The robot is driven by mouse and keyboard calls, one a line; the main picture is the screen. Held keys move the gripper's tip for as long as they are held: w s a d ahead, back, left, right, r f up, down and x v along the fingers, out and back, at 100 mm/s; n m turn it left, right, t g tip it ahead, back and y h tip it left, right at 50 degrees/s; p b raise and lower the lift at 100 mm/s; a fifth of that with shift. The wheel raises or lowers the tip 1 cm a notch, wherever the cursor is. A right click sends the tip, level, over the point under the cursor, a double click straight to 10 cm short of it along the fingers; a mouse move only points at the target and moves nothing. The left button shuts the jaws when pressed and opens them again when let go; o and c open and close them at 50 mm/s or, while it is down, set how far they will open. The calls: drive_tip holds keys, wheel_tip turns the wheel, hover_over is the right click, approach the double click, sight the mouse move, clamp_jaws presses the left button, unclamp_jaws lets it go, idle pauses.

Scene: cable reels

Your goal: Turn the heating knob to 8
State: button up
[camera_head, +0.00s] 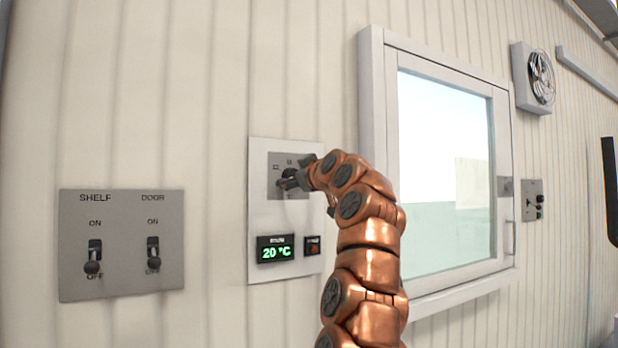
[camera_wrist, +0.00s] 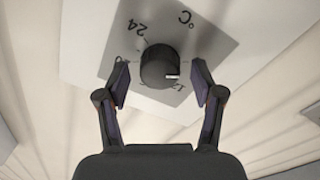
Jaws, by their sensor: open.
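The heating knob is a round black dial with a short white mark. In the wrist view the knob (camera_wrist: 159,66) sits on a grey plate (camera_wrist: 196,30) printed with "24", "°C" and other partly hidden figures. The white mark lies at the knob's lower right in that view, near a partly hidden figure. My gripper (camera_wrist: 160,82) is open, with one finger on each side of the knob and a visible gap on both sides. In the head view my gripper (camera_head: 297,181) is at the plate (camera_head: 274,163) and covers most of the knob.
Below the knob a green display (camera_head: 276,249) reads 20 °C. A grey switch panel (camera_head: 121,283) marked SHELF and DOOR is at the left, both levers down by OFF. A framed window (camera_head: 440,150) stands close to the right of my arm.

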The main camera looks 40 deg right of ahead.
drive_tip(key=s+a, duration=0.1)
drive_tip(key=s, duration=1)
drive_tip(key=shift+s+a+f, duration=0.15)
drive_tip(key=shift+s+f, duration=0.1)
drive_tip(key=shift+s, duration=0.05)
idle(0.7)
idle(0.4)
